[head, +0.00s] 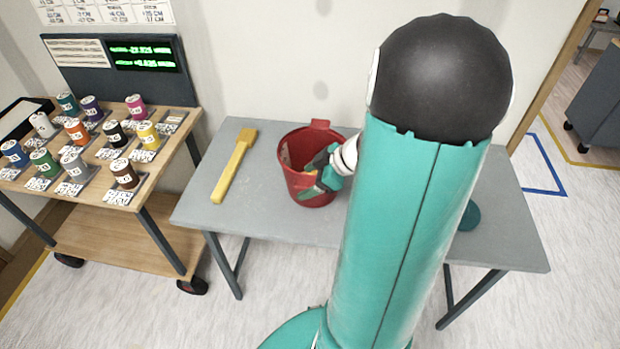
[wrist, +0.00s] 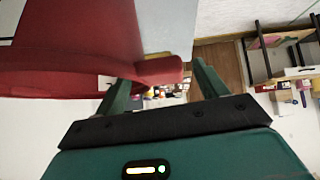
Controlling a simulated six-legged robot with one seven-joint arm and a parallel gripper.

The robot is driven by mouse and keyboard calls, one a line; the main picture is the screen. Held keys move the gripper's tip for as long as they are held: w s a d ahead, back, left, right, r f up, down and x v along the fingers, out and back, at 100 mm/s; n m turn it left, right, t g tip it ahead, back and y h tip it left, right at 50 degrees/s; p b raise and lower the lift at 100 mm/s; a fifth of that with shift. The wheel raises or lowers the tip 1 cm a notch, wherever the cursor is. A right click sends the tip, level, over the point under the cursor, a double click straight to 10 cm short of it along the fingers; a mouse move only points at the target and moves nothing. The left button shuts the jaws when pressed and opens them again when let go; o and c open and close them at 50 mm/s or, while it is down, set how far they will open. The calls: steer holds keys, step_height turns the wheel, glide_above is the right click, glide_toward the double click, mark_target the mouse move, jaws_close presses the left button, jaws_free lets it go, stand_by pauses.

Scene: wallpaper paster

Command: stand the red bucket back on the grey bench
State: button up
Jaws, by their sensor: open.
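The red bucket (head: 296,150) stands upright on the grey bench (head: 265,215), its mouth facing up. A red tab sticks out from its far rim. My gripper (head: 312,180) is at the bucket's front right side, partly covering its rim and wall. In the wrist view the bucket (wrist: 60,45) fills the upper left, and a red protruding piece of it reaches between the fingers of my gripper (wrist: 160,85). The fingers are apart, with visible gaps beside that piece. Whether either finger touches the bucket I cannot tell.
A yellow-handled brush (head: 234,167) lies on the bench left of the bucket. A wooden cart (head: 110,215) with several colored cans stands at the left. My arm hides much of the bench's right half; a teal round thing (head: 470,216) shows there. A wall is behind.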

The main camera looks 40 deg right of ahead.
steer(key=shift+r, duration=0.1)
steer(key=v, duration=1.2)
steer(key=a+r+m+g+h, duration=0.1)
steer(key=a+r+m+h, duration=0.1)
steer(key=a, duration=1.2)
steer(key=s+a+r+m+h, duration=0.1)
steer(key=a+r+m, duration=0.4)
steer(key=a, duration=0.9)
steer(key=shift+a+r+g+h, duration=0.35)
steer(key=shift+r+h, duration=0.25)
steer(key=shift+r, duration=0.2)
steer(key=shift+c, duration=0.4)
steer(key=c, duration=0.7)
steer(key=shift+d+m, duration=0.2)
steer(key=shift+m, duration=0.1)
